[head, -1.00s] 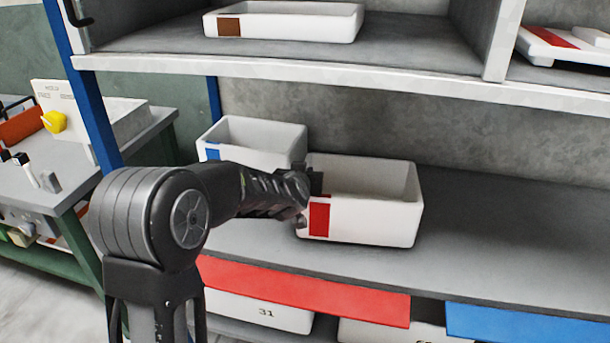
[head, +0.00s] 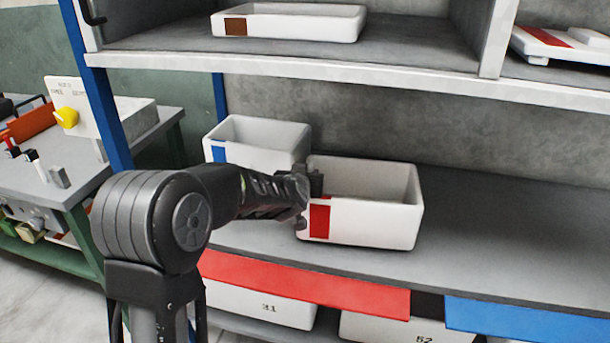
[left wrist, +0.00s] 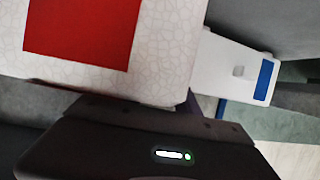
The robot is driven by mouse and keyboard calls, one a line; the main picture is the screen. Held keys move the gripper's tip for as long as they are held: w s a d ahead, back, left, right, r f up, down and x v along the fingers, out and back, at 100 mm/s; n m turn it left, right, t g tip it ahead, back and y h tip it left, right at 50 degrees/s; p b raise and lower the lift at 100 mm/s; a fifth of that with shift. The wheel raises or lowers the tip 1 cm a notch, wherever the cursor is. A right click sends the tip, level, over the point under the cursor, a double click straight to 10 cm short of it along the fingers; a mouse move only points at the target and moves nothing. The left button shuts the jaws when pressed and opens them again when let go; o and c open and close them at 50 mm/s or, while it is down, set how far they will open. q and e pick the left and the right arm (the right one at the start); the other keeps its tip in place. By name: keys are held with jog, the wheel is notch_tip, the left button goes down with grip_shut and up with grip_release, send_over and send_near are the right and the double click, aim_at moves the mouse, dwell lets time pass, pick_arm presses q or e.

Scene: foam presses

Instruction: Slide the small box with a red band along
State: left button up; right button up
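The small white box with a red band (head: 372,222) stands upright on the grey middle shelf. The red band is at the left end of its front face. My left gripper (head: 306,197) is at the left end of this box, against or very near it. Its fingertips are largely hidden, so I cannot tell whether they are open or shut. In the left wrist view the box (left wrist: 170,62) and its red band fill the upper left, close above the dark gripper body. My right gripper is in neither view.
A white box with a blue band (head: 262,143) stands just left, behind my gripper. Bare shelf (head: 500,235) lies to the right. A red strip (head: 300,284) and a blue strip (head: 530,325) line the shelf front. A shelf with a brown-marked tray (head: 290,24) is above.

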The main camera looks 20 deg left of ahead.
pick_arm(q)
jog(key=p+v, duration=0.2)
jog(key=v, duration=0.5)
jog(key=shift+r, duration=0.1)
jog(key=shift+s+d, duration=0.1)
jog(key=shift+s, duration=0.25)
jog(key=shift+r, duration=0.1)
